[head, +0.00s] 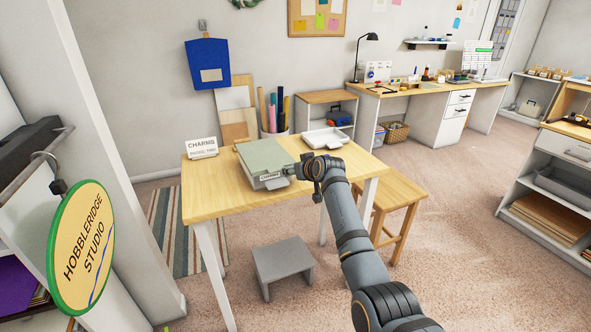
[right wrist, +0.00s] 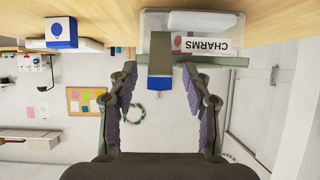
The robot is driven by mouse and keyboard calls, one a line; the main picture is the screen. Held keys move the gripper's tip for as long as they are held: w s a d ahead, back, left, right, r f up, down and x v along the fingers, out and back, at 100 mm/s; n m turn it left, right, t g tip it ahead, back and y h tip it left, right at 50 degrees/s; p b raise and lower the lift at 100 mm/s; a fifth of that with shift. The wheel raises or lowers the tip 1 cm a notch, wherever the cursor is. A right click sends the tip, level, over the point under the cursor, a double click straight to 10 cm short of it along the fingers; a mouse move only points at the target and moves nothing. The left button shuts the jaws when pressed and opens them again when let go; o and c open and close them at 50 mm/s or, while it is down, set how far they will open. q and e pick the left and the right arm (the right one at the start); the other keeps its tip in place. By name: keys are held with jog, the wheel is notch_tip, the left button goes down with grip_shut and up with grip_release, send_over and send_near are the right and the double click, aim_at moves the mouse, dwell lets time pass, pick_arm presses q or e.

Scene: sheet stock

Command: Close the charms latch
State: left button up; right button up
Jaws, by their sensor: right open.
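The charms box (head: 262,158) sits on the wooden table, with a grey-green lid and a CHARMS label on its front. In the right wrist view, which is upside down, its clear body (right wrist: 158,22) and the label (right wrist: 207,45) show. The grey latch flap (right wrist: 160,58) stands at the middle of the front. In the head view, a pale flap (head: 277,183) juts out from the front, so the latch looks open. My right gripper (right wrist: 160,72) is open and empty, its fingers on either side of the flap, with no clear contact. My left gripper is out of view.
The table (head: 215,195) also holds a CHARMS card (head: 202,147) at the left and a white tray (head: 326,138) at the back right. A wooden stool (head: 400,188) stands at the right and a grey step (head: 283,262) in front. A round sign (head: 81,248) hangs near left.

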jog(key=v, duration=1.2)
jog(key=shift+c, duration=0.3)
